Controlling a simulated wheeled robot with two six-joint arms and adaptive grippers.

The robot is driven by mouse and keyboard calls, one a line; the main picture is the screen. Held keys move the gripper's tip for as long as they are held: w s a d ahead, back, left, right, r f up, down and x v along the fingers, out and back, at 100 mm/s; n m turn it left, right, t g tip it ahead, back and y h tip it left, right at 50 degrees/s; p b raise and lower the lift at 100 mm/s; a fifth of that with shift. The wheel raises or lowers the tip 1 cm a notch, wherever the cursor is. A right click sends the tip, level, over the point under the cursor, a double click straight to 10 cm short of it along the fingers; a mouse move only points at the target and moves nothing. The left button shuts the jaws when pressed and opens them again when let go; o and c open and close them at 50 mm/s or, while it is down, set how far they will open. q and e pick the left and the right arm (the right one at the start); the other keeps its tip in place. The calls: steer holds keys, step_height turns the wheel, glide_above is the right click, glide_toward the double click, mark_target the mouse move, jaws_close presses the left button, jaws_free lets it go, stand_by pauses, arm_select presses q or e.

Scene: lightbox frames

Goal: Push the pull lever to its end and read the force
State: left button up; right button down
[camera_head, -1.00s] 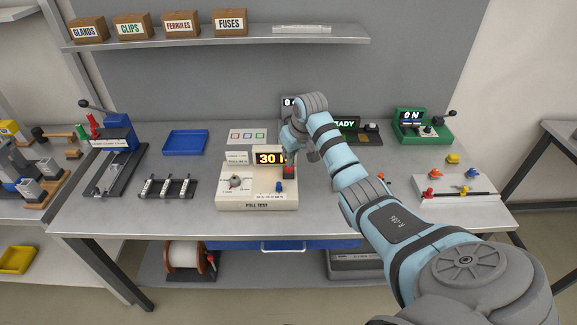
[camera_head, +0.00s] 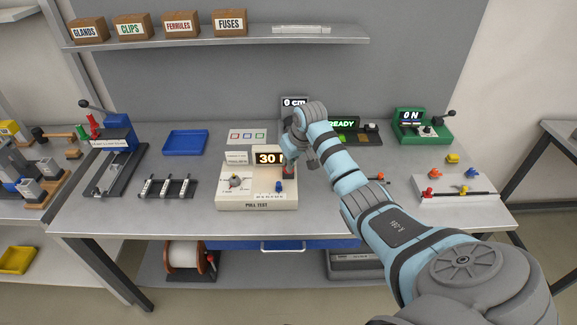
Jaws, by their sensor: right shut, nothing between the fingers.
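The white pull tester (camera_head: 257,204), labelled PULL TEST, stands at the front middle of the bench. Its lit display (camera_head: 268,158) reads 30, and the character after it is partly covered by my gripper. A knob sits at its left and a small blue part (camera_head: 278,187) below the display. My right gripper (camera_head: 288,164) is shut at the right edge of this display, with its fingers pointing down. It hides that side of the tester, and I cannot tell whether it touches a lever there. My left gripper is not in view.
A green unit (camera_head: 424,130) with a black-knobbed lever reads 0 N at the back right. Behind my arm, other displays read 0 cm (camera_head: 294,103) and READY (camera_head: 343,124). A blue tray (camera_head: 186,142) and a rack (camera_head: 168,188) stand left.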

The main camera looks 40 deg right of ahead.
steer(key=shift+s+a+f, duration=0.15)
steer(key=shift+s+f, duration=0.05)
steer(key=shift+f, duration=0.9)
steer(key=shift+s+a+f, duration=0.15)
steer(key=shift+f, duration=0.9)
steer(key=w+a+v, duration=0.1)
steer(key=v, duration=0.8)
steer(key=shift+a+r+p, duration=0.15)
steer(key=shift+r+p, duration=0.25)
steer(key=shift+p, duration=0.05)
steer(key=shift+w, duration=0.1)
